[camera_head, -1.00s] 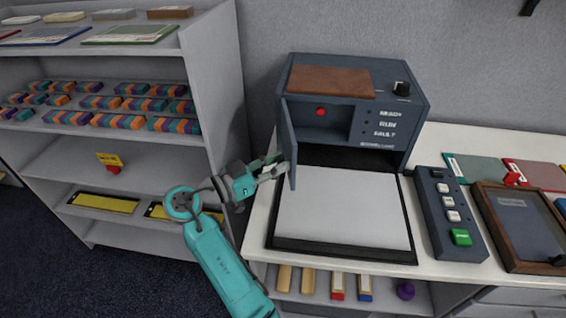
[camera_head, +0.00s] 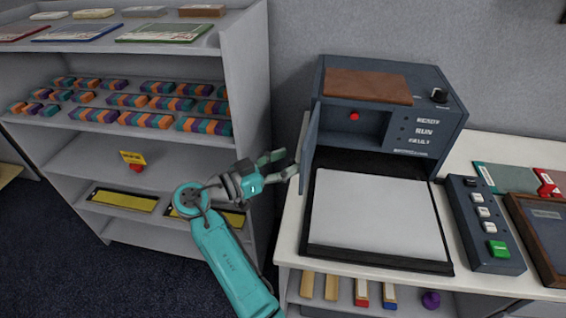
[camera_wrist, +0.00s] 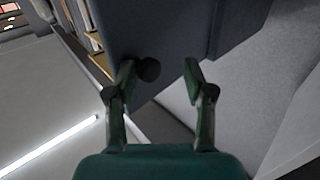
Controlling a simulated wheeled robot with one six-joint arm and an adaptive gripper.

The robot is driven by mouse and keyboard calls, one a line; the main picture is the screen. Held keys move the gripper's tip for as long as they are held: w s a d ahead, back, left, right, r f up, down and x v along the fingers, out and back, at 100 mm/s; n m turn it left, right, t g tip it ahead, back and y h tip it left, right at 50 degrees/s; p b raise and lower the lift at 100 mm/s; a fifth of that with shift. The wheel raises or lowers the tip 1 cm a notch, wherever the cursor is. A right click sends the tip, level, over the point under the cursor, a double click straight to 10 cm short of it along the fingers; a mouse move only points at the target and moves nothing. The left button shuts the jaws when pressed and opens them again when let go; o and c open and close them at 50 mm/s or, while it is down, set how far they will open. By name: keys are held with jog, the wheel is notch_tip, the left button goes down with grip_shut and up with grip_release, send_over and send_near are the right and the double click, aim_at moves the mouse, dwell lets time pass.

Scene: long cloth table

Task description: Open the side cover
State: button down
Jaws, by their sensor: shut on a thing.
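The side cover (camera_head: 309,145) is a thin dark blue-grey panel hinged at the left front of the dark machine (camera_head: 400,143). It stands swung open, and the machine's recess with a red button (camera_head: 354,116) shows beside it. My gripper (camera_head: 285,164) is at the cover's left side, shut on the cover near its lower outer part. In the wrist view my gripper (camera_wrist: 162,72) has its fingers on the dark panel (camera_wrist: 165,35), with a round dark knob (camera_wrist: 148,70) beside the left fingertip. The exact contact is partly hidden in the head view.
A white sheet-like bed (camera_head: 375,215) lies in front of the machine. A button box (camera_head: 485,225) and a brown framed panel (camera_head: 540,235) are to the right. A grey shelf unit (camera_head: 245,60) with colored blocks stands close on the left.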

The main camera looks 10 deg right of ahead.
jog(key=shift+w+d+r, duration=0.1)
jog(key=shift+w+d, duration=0.1)
jog(key=shift+w, duration=0.1)
jog(key=c, duration=1)
grip_release()
jog(key=shift+o, duration=0.2)
jog(key=shift+d, duration=0.1)
jog(key=v, duration=1.2)
jog(key=shift+s, duration=0.1)
